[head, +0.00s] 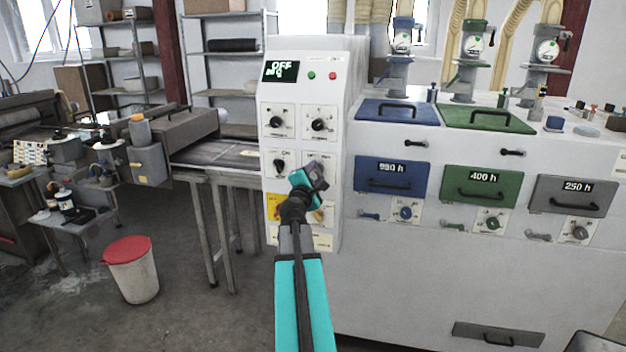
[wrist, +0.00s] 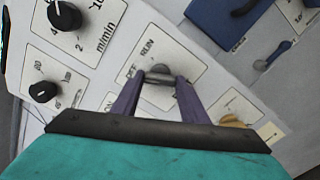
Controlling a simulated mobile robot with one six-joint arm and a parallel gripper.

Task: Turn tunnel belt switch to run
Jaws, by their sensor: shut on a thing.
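The tunnel belt switch is a grey knob (wrist: 158,96) on a white plate marked OFF and RUN (wrist: 172,52) in the wrist view. My gripper (wrist: 158,82) has its two purple fingers on either side of this knob and is shut on it. Which mark the knob points to cannot be told, as the fingers cover part of it. In the head view my gripper (head: 318,178) reaches the lower right of the white control cabinet (head: 305,90) and hides the knob. The cabinet's display (head: 282,71) shows green text with OFF on its top line.
Other black knobs sit close by on the cabinet: upper left (head: 278,123), upper right (head: 319,124) and one left of my gripper (head: 280,167). A yellow plate (head: 273,207) is below. A white bench with coloured drawers (head: 391,178) stands at right; a red-lidded bin (head: 133,275) at left.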

